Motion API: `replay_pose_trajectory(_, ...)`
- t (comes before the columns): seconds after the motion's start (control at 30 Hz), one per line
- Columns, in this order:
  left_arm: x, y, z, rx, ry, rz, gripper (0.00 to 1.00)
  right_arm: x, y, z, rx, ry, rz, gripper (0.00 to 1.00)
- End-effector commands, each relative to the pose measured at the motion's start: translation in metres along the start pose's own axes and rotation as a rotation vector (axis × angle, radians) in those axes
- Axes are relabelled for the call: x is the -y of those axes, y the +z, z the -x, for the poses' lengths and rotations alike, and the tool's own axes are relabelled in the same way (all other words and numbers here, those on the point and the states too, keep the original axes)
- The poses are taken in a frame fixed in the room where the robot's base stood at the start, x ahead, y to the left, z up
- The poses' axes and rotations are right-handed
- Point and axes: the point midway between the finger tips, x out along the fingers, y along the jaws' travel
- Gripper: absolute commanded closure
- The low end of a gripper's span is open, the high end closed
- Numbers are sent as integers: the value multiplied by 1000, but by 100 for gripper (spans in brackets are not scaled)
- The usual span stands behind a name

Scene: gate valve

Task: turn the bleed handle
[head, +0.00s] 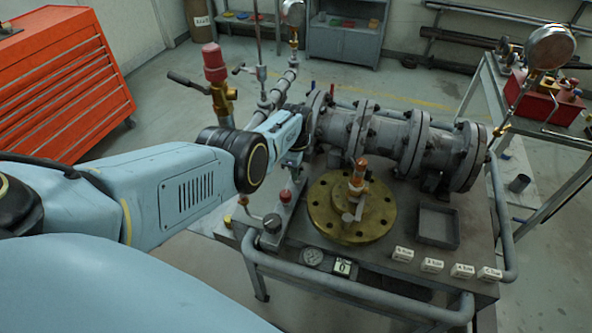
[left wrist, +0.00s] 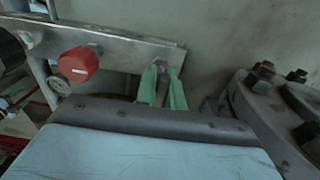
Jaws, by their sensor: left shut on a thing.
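My left gripper (left wrist: 164,90) shows green fingers in the left wrist view. They are shut on a small grey metal piece, seemingly the bleed handle (left wrist: 163,76), at the right end of a metal plate (left wrist: 125,50). The fingers hide much of the handle, so its angle is hard to tell. In the head view my left arm reaches over the bench, and its wrist hides most of the gripper (head: 291,163). A red knob (left wrist: 78,64) sits on the same plate, left of the fingers and apart from them. My right gripper is not in view.
A flanged grey pipe valve (head: 385,140) lies right of my left wrist. A brass flange (head: 335,228), a grey tray (head: 437,226) and several white labels stand on the bench. A rail (head: 350,290) runs along its front. A red cabinet (head: 60,85) stands at left.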

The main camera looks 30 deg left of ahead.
Motion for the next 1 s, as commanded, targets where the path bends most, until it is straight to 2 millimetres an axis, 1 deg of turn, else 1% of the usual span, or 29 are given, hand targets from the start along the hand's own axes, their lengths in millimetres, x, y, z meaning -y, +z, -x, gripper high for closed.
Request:
replay_pose_trajectory(0.1,1,-2,1,-4,-3,-3,100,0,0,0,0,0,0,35)
replay_pose_trajectory(0.13,1,-2,1,-4,-3,-3,89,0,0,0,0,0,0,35)
replay_pose_trajectory(0.3,1,-2,1,-2,-2,-2,68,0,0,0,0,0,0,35)
replay_pose_trajectory(0.77,0,0,0,0,0,4,68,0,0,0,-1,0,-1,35)
replay_pose_trajectory(0.87,0,-1,0,-1,-1,32,68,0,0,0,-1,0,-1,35)
replay_pose_trajectory(1.0,0,-1,0,-2,-1,139,68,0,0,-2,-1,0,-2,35)
